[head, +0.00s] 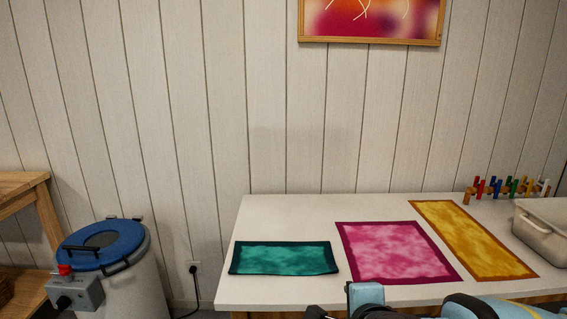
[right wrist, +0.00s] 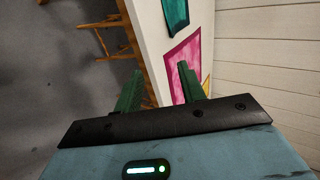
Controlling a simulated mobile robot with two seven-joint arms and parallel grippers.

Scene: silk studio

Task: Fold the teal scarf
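The teal scarf (head: 284,258) lies on the left part of the white table (head: 290,215) as a wide rectangle with a dark teal border. Its edges look slightly thick; I cannot tell how many layers it has. Part of it also shows at the top of the right wrist view (right wrist: 175,12). In that view my right gripper (right wrist: 160,70) has its two green fingers apart, with nothing between them. It is by the table's front edge, away from the teal scarf. My right arm enters the head view at the bottom right. My left gripper is in neither view.
A pink scarf (head: 395,252) and a long yellow scarf (head: 472,240) lie flat to the right. A peg rack (head: 507,188) and a pale bin (head: 541,228) are at the far right. A blue-lidded drum (head: 103,247) stands left of the table. The table behind the teal scarf is clear.

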